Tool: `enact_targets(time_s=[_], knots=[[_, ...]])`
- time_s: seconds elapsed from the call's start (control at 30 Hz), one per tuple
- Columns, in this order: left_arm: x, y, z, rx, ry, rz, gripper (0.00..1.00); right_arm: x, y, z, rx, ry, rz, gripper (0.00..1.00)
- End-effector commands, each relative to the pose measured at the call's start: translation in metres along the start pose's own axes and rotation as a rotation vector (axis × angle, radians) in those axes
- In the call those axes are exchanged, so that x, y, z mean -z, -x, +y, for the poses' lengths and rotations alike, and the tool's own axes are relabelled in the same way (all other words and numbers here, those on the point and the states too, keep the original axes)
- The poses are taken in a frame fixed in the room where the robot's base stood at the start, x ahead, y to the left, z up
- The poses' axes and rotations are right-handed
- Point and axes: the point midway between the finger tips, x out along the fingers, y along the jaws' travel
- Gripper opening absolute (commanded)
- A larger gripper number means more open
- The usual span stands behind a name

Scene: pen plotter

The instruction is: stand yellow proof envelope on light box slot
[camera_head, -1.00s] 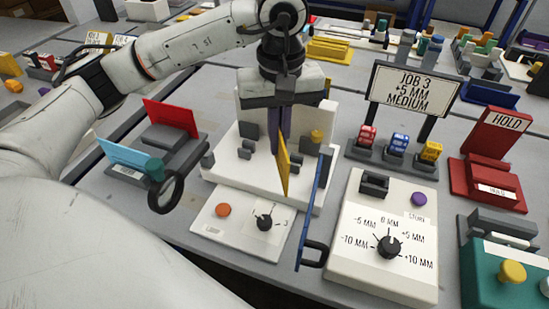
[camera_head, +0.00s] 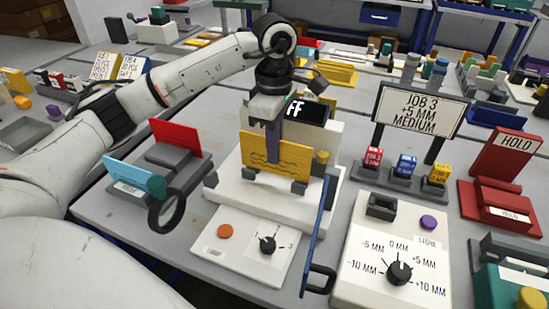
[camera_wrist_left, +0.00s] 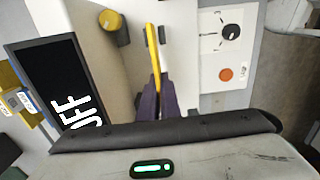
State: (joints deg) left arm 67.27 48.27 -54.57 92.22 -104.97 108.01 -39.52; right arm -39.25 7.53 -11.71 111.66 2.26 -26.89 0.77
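My left gripper (camera_head: 273,150) is shut on the yellow proof envelope (camera_head: 290,158), gripping it from above near its middle. The envelope is upright, with its broad face toward the head camera. It is over the white light box (camera_head: 225,187), just behind small dark holders at its lower edge; I cannot tell whether it touches the slot. In the left wrist view the envelope (camera_wrist_left: 154,55) shows edge-on between the dark fingers (camera_wrist_left: 160,100). The slot itself is hidden. My right gripper is not in view.
A black screen (camera_head: 306,111) reading "OFF" stands behind the gripper. A yellow knob (camera_head: 321,157) is right of the envelope. A blue upright panel (camera_head: 325,205) stands at the right front. A magnifier (camera_head: 168,209) and red card (camera_head: 175,137) are left. A dial box (camera_head: 370,279) is right.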

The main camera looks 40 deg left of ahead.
Motion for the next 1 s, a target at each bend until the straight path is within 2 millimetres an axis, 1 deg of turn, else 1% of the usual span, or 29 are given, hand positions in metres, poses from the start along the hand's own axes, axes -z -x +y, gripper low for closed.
enact_targets(time_s=[0.03, 0.1, 0.17, 0.4, 0.53, 0.6, 0.63, 0.67, 0.9, 1.0], knots=[[0.001, -0.009, -0.001, 0.004, 0.0, 0.002, 0.0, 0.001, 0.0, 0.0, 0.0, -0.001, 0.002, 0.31], [0.001, -0.019, -0.001, 0.003, 0.0, 0.002, 0.0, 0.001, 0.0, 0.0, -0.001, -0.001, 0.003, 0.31], [0.001, -0.025, -0.001, 0.003, -0.001, 0.002, 0.0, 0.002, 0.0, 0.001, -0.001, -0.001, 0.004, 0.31], [0.0, -0.027, 0.0, 0.0, -0.001, 0.001, 0.0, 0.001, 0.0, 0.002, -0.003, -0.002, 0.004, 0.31], [0.0, -0.031, 0.0, 0.0, -0.001, 0.001, 0.0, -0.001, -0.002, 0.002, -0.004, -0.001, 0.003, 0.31], [0.0, -0.029, 0.0, 0.0, -0.001, 0.001, 0.15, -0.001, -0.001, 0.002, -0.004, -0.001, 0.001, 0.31], [0.0, -0.029, 0.0, 0.0, -0.001, 0.001, 0.2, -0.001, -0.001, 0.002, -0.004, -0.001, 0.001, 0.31], [0.0, -0.029, 0.0, 0.0, -0.001, 0.001, 0.22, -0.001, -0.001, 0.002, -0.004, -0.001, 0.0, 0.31], [0.0, -0.029, 0.0, 0.0, -0.001, 0.001, 0.22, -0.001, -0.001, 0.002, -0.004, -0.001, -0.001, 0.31], [0.0, -0.024, 0.0, 0.0, -0.001, 0.001, 0.22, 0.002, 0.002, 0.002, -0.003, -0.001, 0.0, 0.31]])
